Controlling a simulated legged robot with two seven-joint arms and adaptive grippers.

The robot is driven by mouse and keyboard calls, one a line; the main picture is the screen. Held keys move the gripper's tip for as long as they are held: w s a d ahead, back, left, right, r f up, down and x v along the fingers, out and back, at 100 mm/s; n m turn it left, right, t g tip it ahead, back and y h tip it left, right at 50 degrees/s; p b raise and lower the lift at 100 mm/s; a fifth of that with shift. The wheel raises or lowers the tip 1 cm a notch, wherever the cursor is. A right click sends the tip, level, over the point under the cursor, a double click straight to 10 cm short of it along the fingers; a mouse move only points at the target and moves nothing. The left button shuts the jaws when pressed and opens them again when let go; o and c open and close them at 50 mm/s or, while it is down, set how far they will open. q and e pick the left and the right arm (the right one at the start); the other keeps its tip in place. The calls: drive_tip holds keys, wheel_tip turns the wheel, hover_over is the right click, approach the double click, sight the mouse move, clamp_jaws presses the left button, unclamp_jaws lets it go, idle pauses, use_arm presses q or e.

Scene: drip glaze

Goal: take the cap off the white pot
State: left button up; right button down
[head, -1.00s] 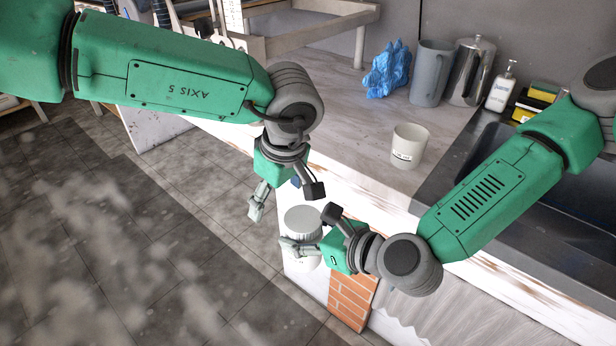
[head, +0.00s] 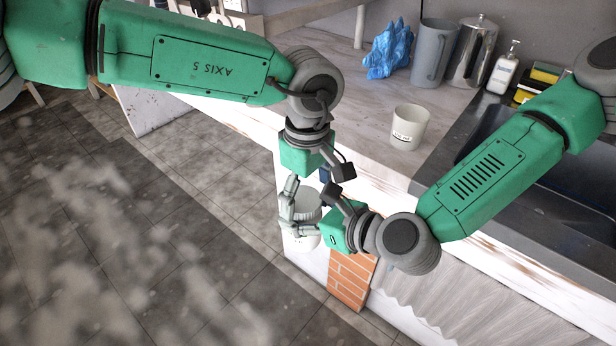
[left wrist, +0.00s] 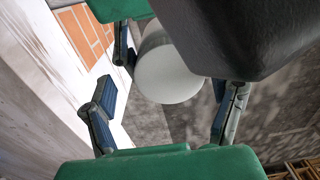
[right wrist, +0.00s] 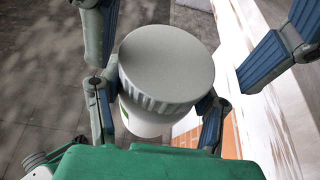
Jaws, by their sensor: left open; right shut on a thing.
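The white pot (head: 304,241) is held upright in the air in front of the counter. Its round pale grey cap (head: 308,207) is on top, with a ribbed side that shows in the right wrist view (right wrist: 168,62). My right gripper (head: 308,229) is shut on the pot's body below the cap; its fingers flank the white body (right wrist: 150,122). My left gripper (head: 308,190) points down just above the cap and is open. In the left wrist view the cap (left wrist: 168,74) lies beyond the spread fingers; I cannot tell whether they touch it.
A white cup with a label (head: 409,128) stands on the counter (head: 365,120) near its edge. Behind it are a blue lump (head: 388,52), a grey jug (head: 432,55), a metal pitcher (head: 473,55) and a soap bottle (head: 503,70). A dark sink (head: 500,150) is at the right.

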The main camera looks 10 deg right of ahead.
use_arm(q)
drive_tip(key=shift+f, duration=0.2)
drive_tip(key=c, duration=1.3)
drive_tip(key=shift+w+d, duration=0.1)
drive_tip(key=shift+r, duration=0.1)
drive_tip(key=shift+s, duration=0.25)
drive_tip(key=shift+r, duration=0.15)
